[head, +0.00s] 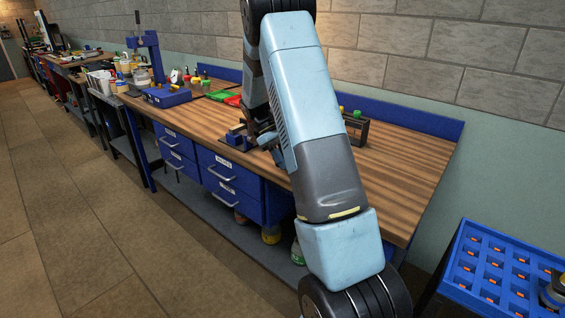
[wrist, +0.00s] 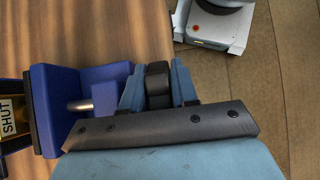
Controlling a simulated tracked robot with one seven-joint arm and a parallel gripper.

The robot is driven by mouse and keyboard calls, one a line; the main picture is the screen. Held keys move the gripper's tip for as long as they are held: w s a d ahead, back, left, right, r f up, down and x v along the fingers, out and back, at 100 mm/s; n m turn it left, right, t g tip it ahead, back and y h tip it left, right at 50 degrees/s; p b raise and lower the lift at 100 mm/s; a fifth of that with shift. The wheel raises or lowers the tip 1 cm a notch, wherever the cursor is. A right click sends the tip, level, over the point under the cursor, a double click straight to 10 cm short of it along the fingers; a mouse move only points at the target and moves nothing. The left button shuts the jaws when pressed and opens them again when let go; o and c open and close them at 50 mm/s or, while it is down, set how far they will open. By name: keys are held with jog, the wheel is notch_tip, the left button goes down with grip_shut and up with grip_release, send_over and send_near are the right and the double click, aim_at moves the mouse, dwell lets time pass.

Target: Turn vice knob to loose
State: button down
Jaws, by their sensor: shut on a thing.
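In the wrist view, my gripper (wrist: 158,88) has its two blue fingers closed around the black vice knob (wrist: 157,72), one on each side. The blue vice (wrist: 92,92) is just left of the fingers, with a short metal rod (wrist: 80,105) showing on it. A yellow label reading SHUT (wrist: 8,115) is at the left edge, cut off by the frame. In the head view, the vice (head: 238,138) is at the bench's front edge, partly hidden by my arm. The knob cannot be made out there.
The wooden bench (head: 408,185) has blue drawers (head: 232,178) under it. A blue press (head: 166,96) stands farther left on the bench, near green and red trays (head: 233,100). A dark rack (head: 357,128) is behind my arm. A blue compartment tray (head: 480,290) is at lower right.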

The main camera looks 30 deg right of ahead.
jog(key=shift+a+f+g, duration=0.1)
jog(key=shift+a+g, duration=0.1)
jog(key=shift+g, duration=0.4)
jog(key=shift+h, duration=0.3)
jog(key=c, duration=1.2)
grip_release()
jog(key=shift+c, duration=0.2)
jog(key=shift+d, duration=0.1)
jog(key=shift+w, duration=0.1)
jog(key=v, duration=1.3)
jog(key=shift+w+r, duration=0.25)
jog(key=shift+w, duration=0.05)
